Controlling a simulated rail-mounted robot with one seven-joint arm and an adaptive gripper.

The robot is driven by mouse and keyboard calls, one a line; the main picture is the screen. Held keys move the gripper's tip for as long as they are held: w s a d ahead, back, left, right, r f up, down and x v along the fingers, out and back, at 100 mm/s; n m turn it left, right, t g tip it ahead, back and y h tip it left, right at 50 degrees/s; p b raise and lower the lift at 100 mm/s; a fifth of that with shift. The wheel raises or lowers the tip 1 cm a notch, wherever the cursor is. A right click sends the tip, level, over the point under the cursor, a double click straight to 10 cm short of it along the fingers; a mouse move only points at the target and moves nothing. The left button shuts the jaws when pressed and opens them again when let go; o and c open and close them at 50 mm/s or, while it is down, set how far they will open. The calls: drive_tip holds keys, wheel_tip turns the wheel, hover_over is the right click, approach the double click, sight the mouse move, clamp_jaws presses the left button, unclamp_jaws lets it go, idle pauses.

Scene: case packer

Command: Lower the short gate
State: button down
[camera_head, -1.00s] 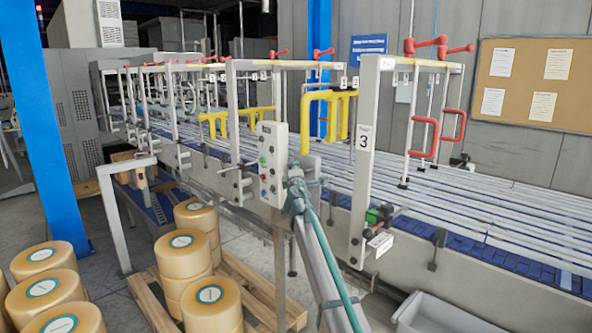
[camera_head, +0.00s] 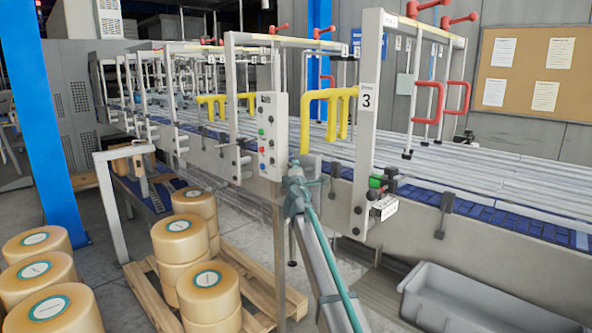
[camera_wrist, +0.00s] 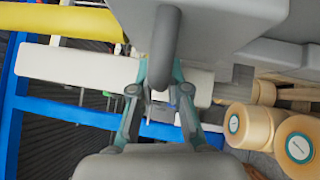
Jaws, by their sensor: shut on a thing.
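The nearest yellow tubular gate (camera_head: 306,125) hangs over the conveyor between the control box and the post numbered 3. I take it for the short gate, though no label shows that. My gripper (camera_head: 303,170) is at the lower end of its thick yellow leg and is shut. In the wrist view, my gripper (camera_wrist: 160,92) has its teal fingers close together by a dark grey bar. The exact contact is hard to make out. A yellow part (camera_wrist: 60,20) shows there at the upper left. A smaller yellow gate (camera_head: 210,103) stands farther back.
A control box (camera_head: 270,130) is just left of my gripper. The numbered post (camera_head: 367,140) stands to the right, near red handles (camera_head: 429,103). A grey bin (camera_head: 470,300) is at the lower right. Stacked tan rolls (camera_head: 183,245) sit on a pallet at the lower left.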

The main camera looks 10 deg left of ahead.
wheel_tip(320, 180, down, 8)
drive_tip(key=b, duration=0.7)
drive_tip(key=shift+s+f, duration=0.1)
drive_tip(key=shift+f, duration=0.1)
drive_tip(key=c, duration=1.2)
unclamp_jaws()
drive_tip(key=shift+o, duration=0.3)
drive_tip(key=s+d+f, duration=0.1)
drive_tip(key=s, duration=1)
drive_tip(key=shift+s+d+f, duration=0.25)
drive_tip(key=shift+s+d, duration=0.05)
drive_tip(key=shift+s, duration=0.05)
